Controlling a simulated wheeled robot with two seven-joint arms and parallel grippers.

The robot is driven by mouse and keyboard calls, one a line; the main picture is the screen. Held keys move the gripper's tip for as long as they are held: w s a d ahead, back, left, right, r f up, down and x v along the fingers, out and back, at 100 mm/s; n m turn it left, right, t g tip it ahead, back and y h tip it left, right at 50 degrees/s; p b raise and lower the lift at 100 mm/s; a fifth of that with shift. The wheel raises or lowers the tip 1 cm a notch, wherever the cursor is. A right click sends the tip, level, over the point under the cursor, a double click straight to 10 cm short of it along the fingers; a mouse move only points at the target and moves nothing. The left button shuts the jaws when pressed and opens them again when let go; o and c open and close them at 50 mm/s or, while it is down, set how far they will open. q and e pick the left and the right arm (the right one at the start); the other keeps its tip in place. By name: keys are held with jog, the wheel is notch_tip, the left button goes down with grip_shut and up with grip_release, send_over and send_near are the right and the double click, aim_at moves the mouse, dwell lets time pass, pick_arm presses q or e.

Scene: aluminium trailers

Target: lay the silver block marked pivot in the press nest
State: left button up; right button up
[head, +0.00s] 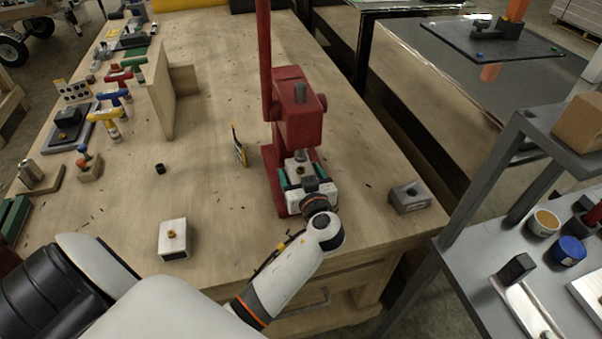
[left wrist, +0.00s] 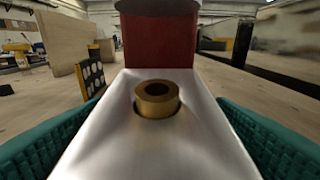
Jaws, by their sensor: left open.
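A silver block with a brass bushing (head: 299,160) sits at the foot of the red press (head: 298,120), under its ram, where the nest is. The nest itself is mostly hidden by the block and my gripper. In the left wrist view the same block (left wrist: 150,145) lies flat, with its bushing upright. My left gripper (head: 301,173) is open, with one teal finger on each side of this block; I cannot tell whether they touch it. No pivot mark is readable on it. My right gripper is not in view.
Another silver block with brass (head: 173,239) lies on the bench at front left. A grey block with a dark hole (head: 409,197) lies right of the press. A dotted card (head: 239,146) stands left of the press. A grey shelf (head: 480,240) borders the right.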

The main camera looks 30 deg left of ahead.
pick_arm(q)
jog(key=b+v, duration=0.3)
jog(key=v, duration=0.8)
jog(key=shift+s+d+r, duration=0.15)
jog(key=shift+s+d, duration=0.15)
jog(key=shift+d, duration=0.05)
